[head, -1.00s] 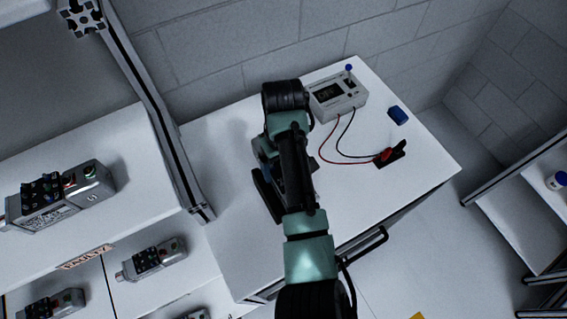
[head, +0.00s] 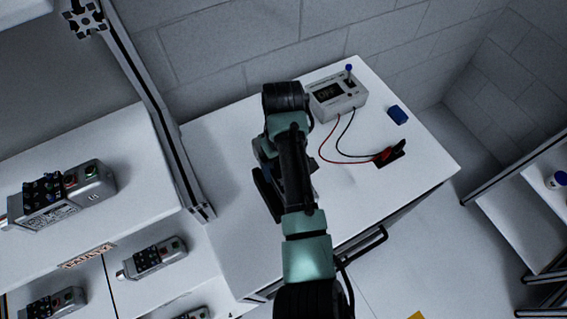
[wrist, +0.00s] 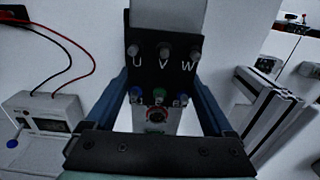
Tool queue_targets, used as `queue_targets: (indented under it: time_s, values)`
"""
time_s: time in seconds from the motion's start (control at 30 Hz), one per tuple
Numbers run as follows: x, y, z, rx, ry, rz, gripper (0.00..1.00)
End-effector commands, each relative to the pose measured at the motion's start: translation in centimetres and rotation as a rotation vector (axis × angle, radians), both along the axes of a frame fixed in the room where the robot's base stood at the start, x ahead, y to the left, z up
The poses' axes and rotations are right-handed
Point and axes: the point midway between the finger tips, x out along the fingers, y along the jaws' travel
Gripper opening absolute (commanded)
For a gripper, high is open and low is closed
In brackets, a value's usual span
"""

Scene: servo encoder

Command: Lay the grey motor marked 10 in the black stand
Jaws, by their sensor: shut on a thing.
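In the wrist view my gripper (wrist: 163,85) has its blue fingers shut on a grey motor (wrist: 150,121). The motor has a black plate (wrist: 163,75) marked U, V and W with grey posts, plus small coloured connectors. No number 10 is readable on it. In the head view my arm hides most of the gripper and motor, above the left part of the white table. A black holder (head: 396,157), which looks like the stand, is on the table at right, apart from the gripper. A red clip lies at it.
A grey box (head: 338,99) reading OFF stands at the table's back, with red and black leads running to the holder. A blue block (head: 398,115) lies nearby. A metal post (head: 160,125) and shelves with several grey motors (head: 155,258) are at left.

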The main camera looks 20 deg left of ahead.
Motion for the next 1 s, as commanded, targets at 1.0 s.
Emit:
queue_targets:
  time_s: [1.0]
  values:
    - [0.2,0.0,-1.5,0.001,-0.006,0.0,0.0]
